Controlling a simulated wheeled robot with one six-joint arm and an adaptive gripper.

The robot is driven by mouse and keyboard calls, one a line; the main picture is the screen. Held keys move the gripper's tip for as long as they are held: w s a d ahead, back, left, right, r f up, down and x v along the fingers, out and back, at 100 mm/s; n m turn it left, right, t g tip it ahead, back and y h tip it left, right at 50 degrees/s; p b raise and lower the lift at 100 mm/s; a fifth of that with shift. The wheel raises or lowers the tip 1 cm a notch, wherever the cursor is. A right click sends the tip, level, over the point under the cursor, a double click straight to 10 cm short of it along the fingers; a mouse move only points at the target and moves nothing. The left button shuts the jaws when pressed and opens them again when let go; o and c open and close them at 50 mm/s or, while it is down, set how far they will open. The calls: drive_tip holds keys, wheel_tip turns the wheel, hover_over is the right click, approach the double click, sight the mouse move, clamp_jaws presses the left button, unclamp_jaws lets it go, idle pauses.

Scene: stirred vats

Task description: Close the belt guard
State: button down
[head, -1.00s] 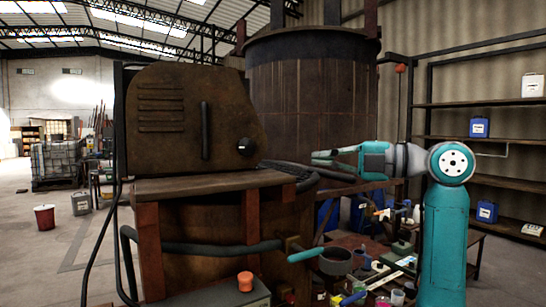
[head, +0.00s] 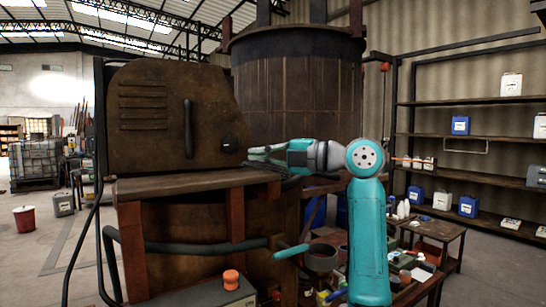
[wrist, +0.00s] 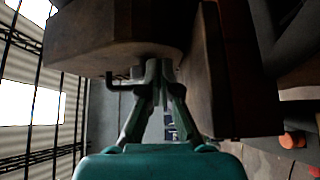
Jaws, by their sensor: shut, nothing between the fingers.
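The belt guard (head: 160,100) is a rusty brown plate with a rounded top, louvre slots, a dark upright handle (head: 187,115) and a black knob (head: 229,145) at its lower right. It stands upright above a flat brown ledge (head: 195,184) in the head view. My gripper (head: 250,156) is teal, shut and empty, and points left at the guard's lower right edge. In the wrist view the closed fingertips (wrist: 158,65) are close to the brown guard (wrist: 110,35), beside a dark rounded part. I cannot tell whether they touch it.
A large rusty vat (head: 298,95) rises behind my gripper. Black hoses run along the front of the machine. A cluttered low table (head: 440,232) and shelves (head: 470,103) stand to the right. Open floor lies left.

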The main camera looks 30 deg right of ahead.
drive_tip(key=shift+w, duration=0.7)
drive_tip(key=shift+d, duration=0.1)
drive_tip(key=w, duration=0.3)
drive_tip(key=w+d, duration=0.1)
drive_tip(key=w, duration=0.1)
drive_tip(key=shift+w, duration=0.35)
drive_tip(key=shift+f, duration=0.1)
